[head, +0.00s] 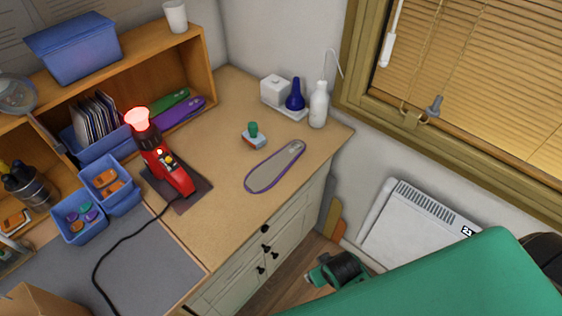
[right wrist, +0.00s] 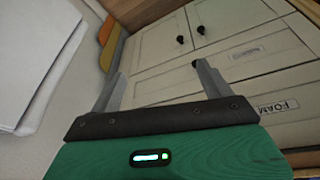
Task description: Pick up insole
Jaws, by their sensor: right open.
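An insole (head: 275,167), greyish with a purple rim, lies flat on the wooden counter near its front right edge. Green and purple insoles (head: 178,112) lie in the shelf at the back left. My right gripper (right wrist: 158,78) is open and empty in the right wrist view, its two grey fingers apart in front of the cabinet drawers. It is away from the insole, which does not show in that view. My green right arm comes in at the lower right of the head view, below counter height. My left gripper is not in view.
A red heat tool with a glowing top (head: 160,155) stands left of the insole, its black cable trailing forward. A small green-handled stamp-like item (head: 254,136) and a white bottle (head: 318,106) stand behind the insole. A white heater (head: 418,230) is on the right wall.

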